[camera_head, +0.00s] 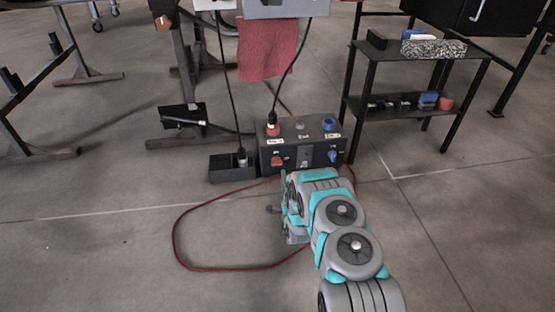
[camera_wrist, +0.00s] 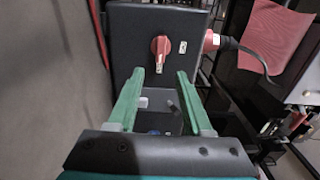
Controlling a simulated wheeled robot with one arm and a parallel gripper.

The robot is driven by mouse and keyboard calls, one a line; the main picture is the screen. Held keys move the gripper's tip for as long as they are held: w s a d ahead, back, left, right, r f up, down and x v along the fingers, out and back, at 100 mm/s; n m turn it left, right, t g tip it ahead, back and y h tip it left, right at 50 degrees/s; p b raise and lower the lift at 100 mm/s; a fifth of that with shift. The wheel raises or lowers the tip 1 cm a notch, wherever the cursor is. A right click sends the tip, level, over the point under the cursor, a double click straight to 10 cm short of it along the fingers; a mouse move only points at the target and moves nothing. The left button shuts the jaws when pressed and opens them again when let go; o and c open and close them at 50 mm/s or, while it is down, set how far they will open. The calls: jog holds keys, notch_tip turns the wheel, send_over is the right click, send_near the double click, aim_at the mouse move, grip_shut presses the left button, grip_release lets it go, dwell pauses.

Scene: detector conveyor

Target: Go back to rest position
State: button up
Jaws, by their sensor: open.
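My gripper (camera_wrist: 159,95) shows in the wrist view with its two green fingers apart and nothing between them. In the head view my arm reaches forward from the lower right, and my gripper (camera_head: 285,210) is near the front of a dark control box; the fingertips are hard to make out there. The control box (camera_head: 305,157) stands on the floor with a red knob and a blue knob on its front. In the wrist view the red knob (camera_wrist: 161,47) is just beyond the fingers, apart from them.
A red cable (camera_head: 175,232) loops on the floor left of my arm. A small black bin (camera_head: 222,170) stands left of the box. A black shelf table (camera_head: 420,62) with several items is at the right. A red cloth (camera_head: 266,50) hangs behind.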

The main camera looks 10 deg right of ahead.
jog(key=shift+r, duration=0.1)
notch_tip(320, 180, up, 18)
jog(key=d+n+g+p, duration=0.2)
jog(key=n+g+p, duration=0.2)
jog(key=n+g, duration=0.2)
jog(key=s+r+n+g+p, duration=0.2)
jog(key=s+r+n+g, duration=0.35)
jog(key=s+r, duration=1.15)
jog(key=s+a+r+n+g+p, duration=0.1)
jog(key=s+r, duration=0.3)
jog(key=s, duration=1)
jog(key=s+a+r+n+g+p, duration=0.1)
jog(key=s+r+n+g, duration=0.2)
jog(key=s, duration=1.1)
jog(key=s+a+r+n+g+p, duration=0.1)
jog(key=s+r+g, duration=0.3)
jog(key=s, duration=1)
jog(key=shift+s+r+n+p, duration=0.4)
jog(key=shift+r+n+p, duration=0.15)
jog(key=shift+n, duration=0.3)
jog(key=shift+a, duration=0.1)
